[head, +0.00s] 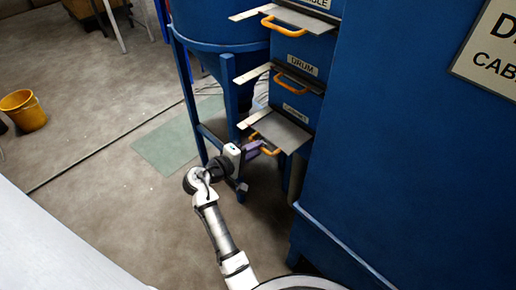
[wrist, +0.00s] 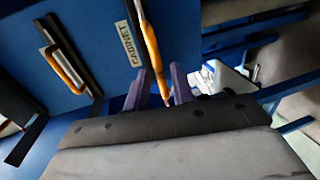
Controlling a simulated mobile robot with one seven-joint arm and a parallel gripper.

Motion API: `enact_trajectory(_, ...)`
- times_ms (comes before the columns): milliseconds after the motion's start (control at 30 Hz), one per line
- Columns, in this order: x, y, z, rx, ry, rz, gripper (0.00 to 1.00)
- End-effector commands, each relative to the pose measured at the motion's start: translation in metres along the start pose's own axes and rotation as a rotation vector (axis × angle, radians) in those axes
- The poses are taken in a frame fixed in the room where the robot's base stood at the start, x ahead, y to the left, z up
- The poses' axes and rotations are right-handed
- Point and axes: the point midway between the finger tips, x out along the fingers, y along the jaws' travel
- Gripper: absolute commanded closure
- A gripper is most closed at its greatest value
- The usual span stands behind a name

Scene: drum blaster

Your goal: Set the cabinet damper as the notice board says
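The cabinet damper (head: 285,130) is the lowest of three grey slide plates on the blue unit; its plate sticks out. Its orange handle (head: 268,151) is at the plate's front, and its small label is hard to read in the head view. My gripper (head: 258,148) is at this handle. In the wrist view the handle (wrist: 151,45) runs down between my two purple fingers (wrist: 160,85), with visible gaps on both sides, beside the label CABINET (wrist: 131,43). The fingers look open around it. The notice board (head: 492,52) is cut off; only "D" and "CAB" show.
The drum damper's handle (head: 297,82) is above, and another damper's plate (head: 303,17) sticks out at the top. A blue stand leg (head: 188,95) rises close left of my arm. A yellow bucket (head: 23,110) stands far left. Open floor lies to the left.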

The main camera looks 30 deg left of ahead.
Motion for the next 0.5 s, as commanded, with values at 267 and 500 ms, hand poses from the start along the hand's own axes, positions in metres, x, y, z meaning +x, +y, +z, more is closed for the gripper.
enact_trajectory(267, -0.066, -0.003, -0.001, 0.001, 0.006, -0.001, 0.76)
enact_trajectory(500, -0.106, -0.002, -0.001, 0.0, 0.004, -0.001, 0.76)
